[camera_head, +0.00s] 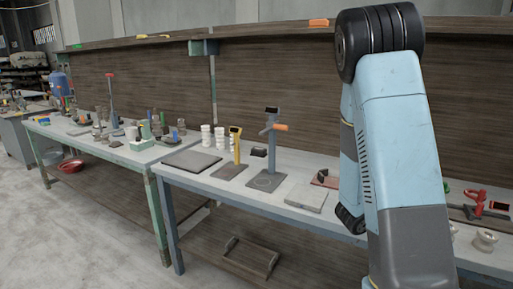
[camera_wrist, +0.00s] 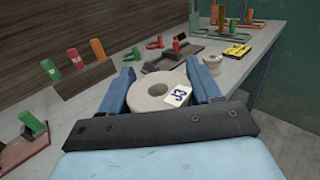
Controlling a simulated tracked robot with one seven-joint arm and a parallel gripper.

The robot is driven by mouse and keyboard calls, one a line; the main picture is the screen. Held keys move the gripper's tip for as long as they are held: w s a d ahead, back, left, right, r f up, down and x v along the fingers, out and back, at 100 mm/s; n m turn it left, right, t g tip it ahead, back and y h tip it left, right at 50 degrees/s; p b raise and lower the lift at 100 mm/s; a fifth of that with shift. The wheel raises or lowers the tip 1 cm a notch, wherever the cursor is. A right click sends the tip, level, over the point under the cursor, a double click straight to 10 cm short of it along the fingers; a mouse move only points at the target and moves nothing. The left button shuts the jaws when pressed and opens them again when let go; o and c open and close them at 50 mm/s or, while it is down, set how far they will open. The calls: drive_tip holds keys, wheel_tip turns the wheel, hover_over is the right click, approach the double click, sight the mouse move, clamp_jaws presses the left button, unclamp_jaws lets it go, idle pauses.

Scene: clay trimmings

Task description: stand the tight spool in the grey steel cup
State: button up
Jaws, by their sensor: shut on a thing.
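In the wrist view my gripper (camera_wrist: 160,67) is shut on a cream, ring-shaped spool (camera_wrist: 144,96) with a round centre hole. A white tag with dark marks lies on its right side; I cannot read it surely. The blue fingers are on either side of the spool, above the bench. In the head view my gripper is hidden behind my arm. A second pale spool (camera_wrist: 211,63) stands just beyond the right finger, and it also shows in the head view (camera_head: 485,240). I cannot pick out the grey steel cup with certainty in either view.
Coloured blocks in a dark holder (camera_wrist: 83,78) stand left of my gripper. A red clamp-like tool (camera_head: 487,202) stands at the bench's right. Yellow (camera_head: 237,150) and grey (camera_head: 271,150) stands and a pale slab (camera_head: 307,196) occupy the middle. A wooden panel rises behind.

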drive_tip(key=w+a+f+n+t+y, duration=0.2)
drive_tip(key=w+a+n+t+y, duration=0.1)
drive_tip(key=w+a, duration=0.4)
drive_tip(key=w+a+f+n+t+y, duration=0.3)
drive_tip(key=w+a, duration=0.5)
drive_tip(key=a, duration=0.3)
drive_tip(key=w+a+f+n+t+y, duration=0.3)
drive_tip(key=w+a+n+t+y, duration=0.2)
drive_tip(key=w+a, duration=0.3)
drive_tip(key=shift+a+t+y, duration=0.45)
drive_tip(key=shift+t+y, duration=0.05)
drive_tip(key=shift+t, duration=0.4)
drive_tip(key=shift+w+a+n, duration=0.1)
drive_tip(key=shift+a+n, duration=0.2)
drive_tip(key=shift+a, duration=0.1)
